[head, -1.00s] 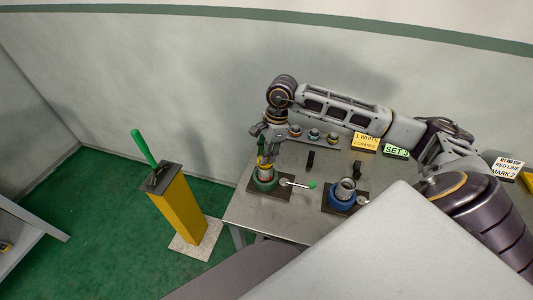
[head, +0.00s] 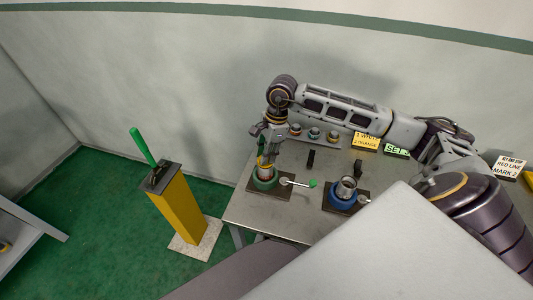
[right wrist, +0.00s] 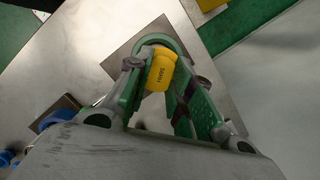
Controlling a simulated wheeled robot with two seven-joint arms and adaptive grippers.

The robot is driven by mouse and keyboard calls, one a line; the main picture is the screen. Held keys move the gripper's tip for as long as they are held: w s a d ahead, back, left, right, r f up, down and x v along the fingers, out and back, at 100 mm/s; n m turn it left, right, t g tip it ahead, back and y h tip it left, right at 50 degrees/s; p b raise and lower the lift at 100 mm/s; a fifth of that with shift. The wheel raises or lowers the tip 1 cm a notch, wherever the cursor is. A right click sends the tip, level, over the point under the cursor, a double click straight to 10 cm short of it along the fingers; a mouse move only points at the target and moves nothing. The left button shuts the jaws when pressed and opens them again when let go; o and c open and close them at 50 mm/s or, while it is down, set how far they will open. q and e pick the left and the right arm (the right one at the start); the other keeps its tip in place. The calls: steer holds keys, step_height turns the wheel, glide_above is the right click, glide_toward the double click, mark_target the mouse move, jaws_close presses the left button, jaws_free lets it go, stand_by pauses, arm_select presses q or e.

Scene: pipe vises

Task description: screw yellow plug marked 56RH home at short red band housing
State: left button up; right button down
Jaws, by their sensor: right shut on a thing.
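The yellow plug (head: 262,161) is at the upper end of the housing in the green vise (head: 264,182). In the right wrist view the yellow plug (right wrist: 161,70) shows black marking that reads upside down as 56RH. My right gripper (head: 265,148) comes down from above, and its green fingers (right wrist: 158,84) are shut on the plug. The housing below is mostly hidden by the plug and the vise, and I cannot make out its red band clearly. How deep the plug sits cannot be told. My left gripper is not in view.
A blue vise (head: 342,201) with a grey pipe stands to the right on the metal table (head: 240,214). The green-tipped vise handle (head: 312,184) sticks out between the vises. Several banded parts (head: 314,134) stand behind. A yellow pedestal (head: 185,213) stands left on the floor.

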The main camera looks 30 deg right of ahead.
steer(key=shift+f, duration=0.15)
steer(key=c, duration=1.2)
jaws_free()
steer(key=shift+o, duration=0.2)
step_height(320, 180, up, 12)
steer(key=d, duration=0.2)
steer(key=shift+s+d, duration=0.15)
steer(key=shift+s, duration=0.05)
steer(key=shift+s+f, duration=0.1)
steer(key=shift+f, duration=0.05)
